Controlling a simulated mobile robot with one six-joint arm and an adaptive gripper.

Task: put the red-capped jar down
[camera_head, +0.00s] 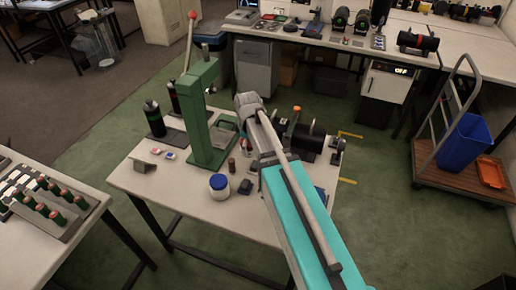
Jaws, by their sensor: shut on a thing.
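I cannot make out a red-capped jar in the head view. A white jar with a dark blue lid (219,187) stands upright near the front edge of the middle table (189,207). A small brown cylinder (231,165) stands behind it.
A green press (205,125) with a red-knobbed lever and two dark bottles (154,118) stand at the table's back left. A black cylindrical device (305,138) stands behind my arm. Left is a rack of bottles (46,212); right is a cart with a blue bin (463,141).

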